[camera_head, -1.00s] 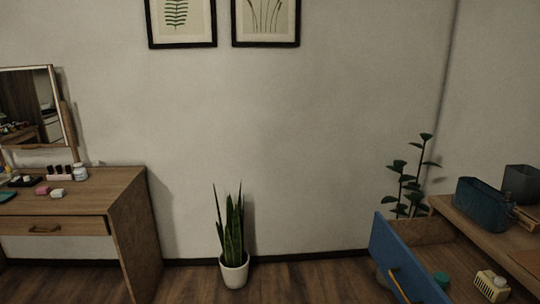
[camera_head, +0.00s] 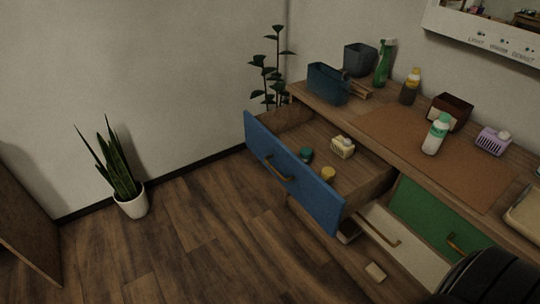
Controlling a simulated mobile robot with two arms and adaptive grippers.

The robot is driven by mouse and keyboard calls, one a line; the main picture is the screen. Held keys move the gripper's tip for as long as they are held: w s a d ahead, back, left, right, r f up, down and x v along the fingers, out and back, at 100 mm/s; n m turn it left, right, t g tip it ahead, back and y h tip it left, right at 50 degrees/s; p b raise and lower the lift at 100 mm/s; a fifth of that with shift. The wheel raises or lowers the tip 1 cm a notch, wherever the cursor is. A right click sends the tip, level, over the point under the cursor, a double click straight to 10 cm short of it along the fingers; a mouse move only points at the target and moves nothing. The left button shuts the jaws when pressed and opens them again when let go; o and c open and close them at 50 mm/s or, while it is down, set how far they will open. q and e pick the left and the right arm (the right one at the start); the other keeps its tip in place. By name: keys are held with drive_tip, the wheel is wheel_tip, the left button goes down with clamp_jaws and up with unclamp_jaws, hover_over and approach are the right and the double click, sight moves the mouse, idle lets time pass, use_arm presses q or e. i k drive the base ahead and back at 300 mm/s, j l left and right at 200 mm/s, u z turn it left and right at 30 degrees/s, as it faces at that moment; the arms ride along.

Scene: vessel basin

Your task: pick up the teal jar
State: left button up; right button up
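A small teal jar (camera_head: 306,155) sits inside the open drawer with the blue front (camera_head: 292,172), near the inner side of that front. A cream box-like item (camera_head: 342,147) and a small yellow-lidded jar (camera_head: 328,174) stand beside it in the same drawer. Neither of my grippers is in view. A dark ribbed shape in the bottom right corner looks like part of my own arm.
A white-fronted drawer (camera_head: 402,245) is also pulled out. A potted plant (camera_head: 130,200) stands left; the floor between is clear.

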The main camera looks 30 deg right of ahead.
sight(305, 153)
drive_tip(key=z, duration=1.3)
